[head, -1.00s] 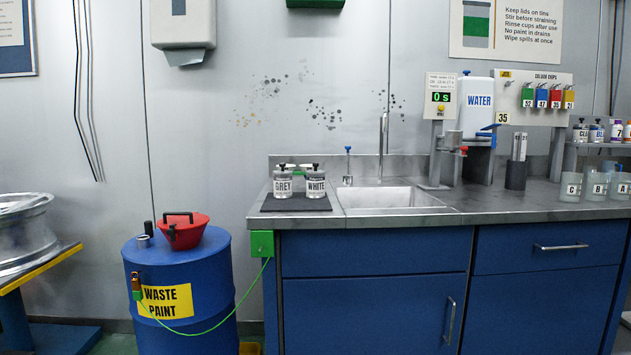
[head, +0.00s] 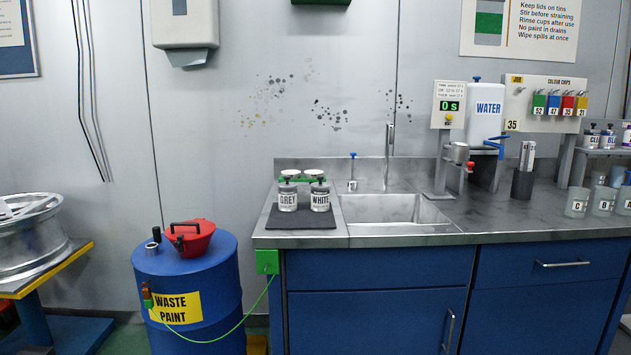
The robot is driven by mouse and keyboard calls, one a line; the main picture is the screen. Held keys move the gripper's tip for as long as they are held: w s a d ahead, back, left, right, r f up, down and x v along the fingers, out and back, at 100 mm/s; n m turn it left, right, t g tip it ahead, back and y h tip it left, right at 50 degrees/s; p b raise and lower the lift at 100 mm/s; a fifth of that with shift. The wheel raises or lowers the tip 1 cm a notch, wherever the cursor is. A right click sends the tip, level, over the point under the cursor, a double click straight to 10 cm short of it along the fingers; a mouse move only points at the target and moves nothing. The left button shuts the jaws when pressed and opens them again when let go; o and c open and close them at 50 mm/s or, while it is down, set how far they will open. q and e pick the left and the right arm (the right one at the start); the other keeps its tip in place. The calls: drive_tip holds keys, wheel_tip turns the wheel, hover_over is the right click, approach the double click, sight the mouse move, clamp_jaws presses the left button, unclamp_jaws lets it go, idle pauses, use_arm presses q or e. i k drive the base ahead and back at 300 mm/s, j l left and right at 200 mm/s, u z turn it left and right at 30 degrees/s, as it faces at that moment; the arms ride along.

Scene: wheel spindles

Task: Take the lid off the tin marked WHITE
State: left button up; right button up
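The tin marked WHITE (head: 320,198) stands upright on a dark mat (head: 302,222) at the left end of the counter. A dark lid with a knob (head: 319,183) sits on top of it. The tin marked GREY (head: 288,199) stands just to its left and also has a dark lid on. Neither of my grippers shows in the head view.
The sink (head: 385,208) lies right of the mat, with a tall tap (head: 389,155) behind it. Something green with white round tops (head: 304,178) is behind the tins. A blue waste paint drum (head: 190,275) carrying a red funnel (head: 190,240) stands left of the counter.

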sight(319, 184)
drive_tip(key=i+l+u, duration=0.5)
drive_tip(key=i+l, duration=0.15)
drive_tip(key=i, duration=0.15)
